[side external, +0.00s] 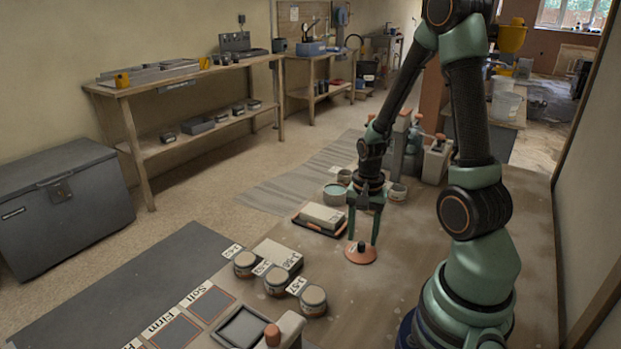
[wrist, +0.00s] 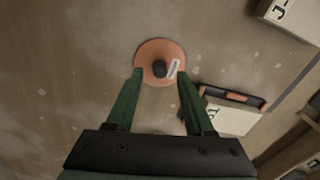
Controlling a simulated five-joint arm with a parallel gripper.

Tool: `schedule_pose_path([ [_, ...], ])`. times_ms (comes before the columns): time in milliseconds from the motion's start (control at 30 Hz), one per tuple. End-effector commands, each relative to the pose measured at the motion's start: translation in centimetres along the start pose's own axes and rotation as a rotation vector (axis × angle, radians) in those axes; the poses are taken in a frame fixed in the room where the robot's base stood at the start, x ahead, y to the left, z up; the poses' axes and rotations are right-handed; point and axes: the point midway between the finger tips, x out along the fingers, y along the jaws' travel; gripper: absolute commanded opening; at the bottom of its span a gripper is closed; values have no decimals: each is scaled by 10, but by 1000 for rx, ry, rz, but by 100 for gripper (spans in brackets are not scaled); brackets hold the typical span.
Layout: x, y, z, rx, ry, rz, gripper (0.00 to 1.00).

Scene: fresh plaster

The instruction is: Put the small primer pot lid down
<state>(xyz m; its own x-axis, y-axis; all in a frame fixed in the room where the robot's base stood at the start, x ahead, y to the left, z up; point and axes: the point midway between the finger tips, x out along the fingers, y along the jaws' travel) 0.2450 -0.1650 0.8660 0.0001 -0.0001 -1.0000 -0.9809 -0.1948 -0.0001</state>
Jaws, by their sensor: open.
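The small primer pot lid is an orange disc with a dark knob. In the side view the lid (side external: 360,255) lies flat on the brown work table. In the wrist view the lid (wrist: 150,51) shows near the top centre, with a small pale label beside its knob. My gripper (side external: 363,241) is open just above the lid, pointing down. In the wrist view the green fingertips of my gripper (wrist: 159,75) stand apart on either side of the knob, over the lid's near part. I cannot tell whether they touch the disc.
Several lidded pots, one of them this pot (side external: 312,300), stand front left beside a pale block (side external: 277,256). A dark tray with an orange edge (side external: 300,224) holds another pale block (side external: 322,216). More pots and tools stand behind my gripper. Bare table (side external: 400,285) lies right of the lid.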

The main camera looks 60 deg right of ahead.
Motion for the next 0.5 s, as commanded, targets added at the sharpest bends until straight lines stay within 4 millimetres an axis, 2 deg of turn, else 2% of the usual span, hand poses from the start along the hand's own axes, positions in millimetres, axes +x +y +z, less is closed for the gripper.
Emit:
schedule_pose_path([
  [500, -85, -1, -1, 0, 4, -4, 53],
])
